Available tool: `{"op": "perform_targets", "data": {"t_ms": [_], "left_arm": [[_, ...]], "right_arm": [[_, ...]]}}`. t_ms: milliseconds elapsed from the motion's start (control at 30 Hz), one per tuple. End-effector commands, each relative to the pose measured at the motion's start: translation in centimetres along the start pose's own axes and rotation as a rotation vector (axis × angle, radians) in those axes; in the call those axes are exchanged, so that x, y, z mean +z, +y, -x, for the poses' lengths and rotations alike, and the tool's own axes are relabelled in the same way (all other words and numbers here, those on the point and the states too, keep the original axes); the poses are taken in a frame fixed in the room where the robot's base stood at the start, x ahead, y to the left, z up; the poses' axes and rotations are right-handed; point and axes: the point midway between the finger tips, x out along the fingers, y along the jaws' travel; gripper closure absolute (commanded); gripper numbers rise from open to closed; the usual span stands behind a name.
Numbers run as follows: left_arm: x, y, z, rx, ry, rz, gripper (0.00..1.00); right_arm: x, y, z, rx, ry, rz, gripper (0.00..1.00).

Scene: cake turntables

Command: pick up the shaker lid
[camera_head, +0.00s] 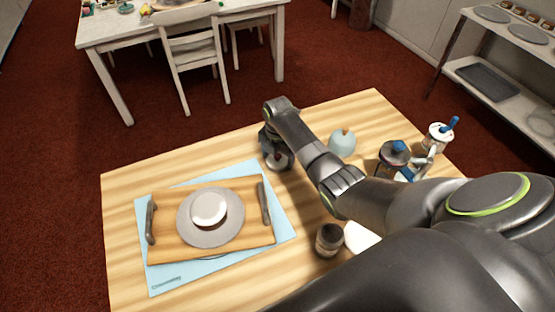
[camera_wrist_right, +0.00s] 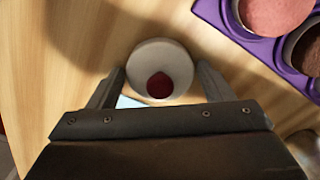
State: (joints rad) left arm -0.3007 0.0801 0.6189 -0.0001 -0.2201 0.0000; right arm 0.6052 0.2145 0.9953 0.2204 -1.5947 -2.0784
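A small white round piece with a dark red middle, which I take to be the shaker lid (camera_wrist_right: 143,60), sits between my right gripper's (camera_wrist_right: 160,82) fingers in the right wrist view. The fingers stand on either side of it, with narrow gaps that seem to show; contact is hard to tell. In the head view it shows as a pale round shape (camera_head: 278,161) under my right gripper (camera_head: 272,150), partly hidden by it. A small dark jar (camera_head: 329,240) stands nearer, beside my right arm. My left gripper is out of view.
A wooden board (camera_head: 172,240) with a grey plate and white disc lies on a light blue mat (camera_head: 278,219) at left. A pale teal rounded object (camera_head: 341,141) stands beyond my arm. A purple tray (camera_wrist_right: 232,37) with round cakes is at upper right in the wrist view.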

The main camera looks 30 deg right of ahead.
Motion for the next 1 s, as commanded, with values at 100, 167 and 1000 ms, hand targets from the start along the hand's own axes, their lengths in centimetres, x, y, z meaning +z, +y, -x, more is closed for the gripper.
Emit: {"op": "perform_targets", "data": {"t_ms": [100,167,1000], "left_arm": [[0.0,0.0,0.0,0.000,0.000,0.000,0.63],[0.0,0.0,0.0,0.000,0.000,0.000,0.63],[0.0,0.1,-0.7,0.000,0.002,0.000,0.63]], "right_arm": [[0.0,0.0,0.0,0.000,0.000,0.000,0.42],[0.0,0.0,0.0,0.000,0.000,0.000,0.50],[0.1,0.1,7.8,0.004,-0.003,0.000,0.54]]}}
